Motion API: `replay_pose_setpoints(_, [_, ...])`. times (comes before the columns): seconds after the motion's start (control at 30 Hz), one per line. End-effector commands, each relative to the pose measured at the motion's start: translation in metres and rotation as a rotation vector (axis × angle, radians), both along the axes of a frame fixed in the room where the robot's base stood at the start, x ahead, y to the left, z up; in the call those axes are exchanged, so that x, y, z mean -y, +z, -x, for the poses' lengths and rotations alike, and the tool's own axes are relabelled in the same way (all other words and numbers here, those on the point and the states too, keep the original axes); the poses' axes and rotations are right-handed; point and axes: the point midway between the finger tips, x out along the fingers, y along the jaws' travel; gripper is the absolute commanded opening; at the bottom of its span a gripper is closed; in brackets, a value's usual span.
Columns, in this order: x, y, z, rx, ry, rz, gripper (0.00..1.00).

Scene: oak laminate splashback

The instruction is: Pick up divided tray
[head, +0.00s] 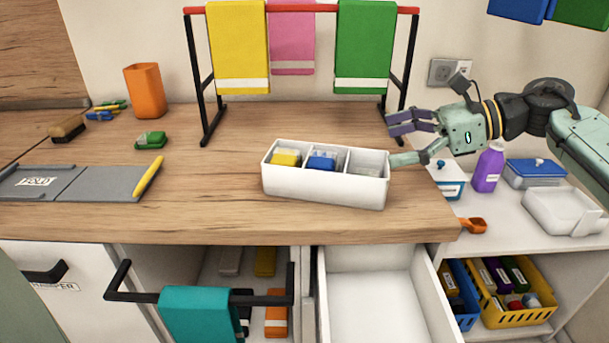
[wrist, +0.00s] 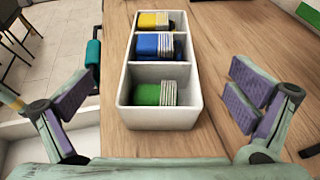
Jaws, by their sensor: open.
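The divided tray (head: 325,188) is a white box with three compartments, standing on the wooden counter near its front edge. It also shows in the wrist view (wrist: 160,118), running away from my gripper. Its compartments hold a yellow item (wrist: 153,20), a blue item (wrist: 155,45) and a green item (wrist: 153,93). My gripper (head: 406,142) is open at the tray's right end. In the wrist view my gripper's fingers (wrist: 160,100) stand apart, one on each side of the tray's near end. I see gaps between the fingers and the tray walls.
A rack (head: 300,10) with yellow, pink and green towels stands behind the tray. An open drawer (head: 375,295) lies below the counter edge. A purple bottle (head: 487,170) and a white container (head: 562,210) are at the right.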

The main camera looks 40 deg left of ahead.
Motion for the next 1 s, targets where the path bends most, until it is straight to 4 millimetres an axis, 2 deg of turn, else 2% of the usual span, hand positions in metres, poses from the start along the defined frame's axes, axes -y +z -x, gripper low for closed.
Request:
replay_pose_setpoints(0.07, [0.008, -0.003, -0.004, 0.012, -0.009, 0.015, 1.0])
replay_pose_setpoints(0.17, [0.004, -0.006, -0.002, 0.016, -0.01, 0.023, 1.0])
replay_pose_setpoints(0.4, [-0.027, -0.02, 0.012, 0.016, -0.011, 0.023, 1.0])
replay_pose_setpoints(0.57, [-0.037, -0.024, 0.016, 0.014, -0.011, 0.021, 1.0])
replay_pose_setpoints(0.83, [-0.07, -0.035, 0.032, 0.014, -0.01, 0.022, 1.0])
replay_pose_setpoints(1.0, [-0.08, -0.041, 0.036, 0.015, -0.012, 0.02, 1.0])
